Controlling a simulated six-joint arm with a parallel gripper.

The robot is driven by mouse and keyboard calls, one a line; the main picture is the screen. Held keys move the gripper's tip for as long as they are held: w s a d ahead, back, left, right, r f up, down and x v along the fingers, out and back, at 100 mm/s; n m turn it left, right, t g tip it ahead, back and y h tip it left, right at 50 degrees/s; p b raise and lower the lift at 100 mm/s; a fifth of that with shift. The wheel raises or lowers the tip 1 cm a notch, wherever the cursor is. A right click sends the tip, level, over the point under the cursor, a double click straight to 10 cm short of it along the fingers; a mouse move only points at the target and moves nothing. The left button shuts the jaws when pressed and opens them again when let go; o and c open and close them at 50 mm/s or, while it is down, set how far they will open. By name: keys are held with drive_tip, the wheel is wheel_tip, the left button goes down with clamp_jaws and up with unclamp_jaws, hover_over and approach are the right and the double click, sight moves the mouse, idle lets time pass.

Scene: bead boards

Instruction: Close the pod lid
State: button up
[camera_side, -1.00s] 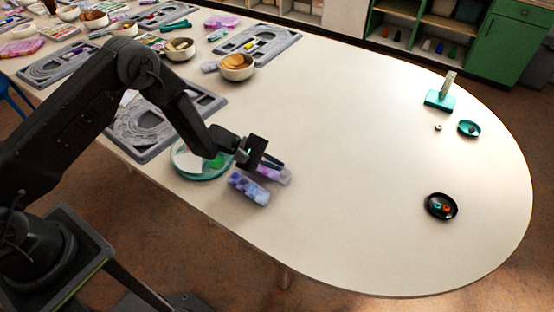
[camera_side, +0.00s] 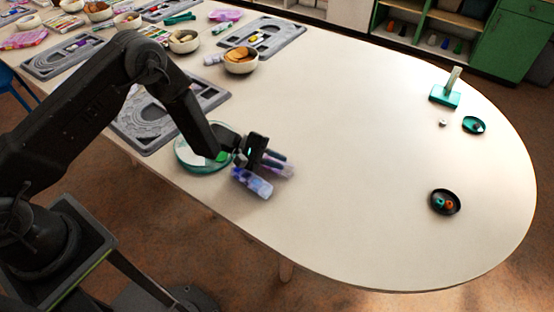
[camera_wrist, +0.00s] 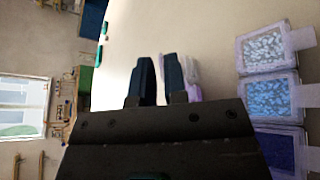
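The pod is a row of small purple and blue boxes. In the side view its blue-purple part (camera_side: 250,182) lies near the table's front edge, just below my gripper (camera_side: 278,158). In the wrist view several boxes (camera_wrist: 268,97) line the right side, with bead-like contents showing and pale flaps (camera_wrist: 300,38) at their right. Another pale lavender piece (camera_wrist: 194,72) shows just right of my gripper (camera_wrist: 160,62), partly hidden by a finger. The two dark fingers stand a narrow gap apart, with nothing seen between them. I cannot tell which lid is open, or whether a finger touches the lavender piece.
A round teal-rimmed dish (camera_side: 185,166) sits left of the pod, partly behind my arm. Grey bead boards (camera_side: 150,130) and bowls (camera_side: 240,68) lie further back. A black dish (camera_side: 445,213), a teal dish (camera_side: 483,126) and a teal stand (camera_side: 444,97) are at right. The middle table is clear.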

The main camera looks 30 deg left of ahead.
drive_tip(key=shift+o, duration=1.4)
drive_tip(key=v, duration=1.3)
drive_tip(key=shift+a, duration=0.4)
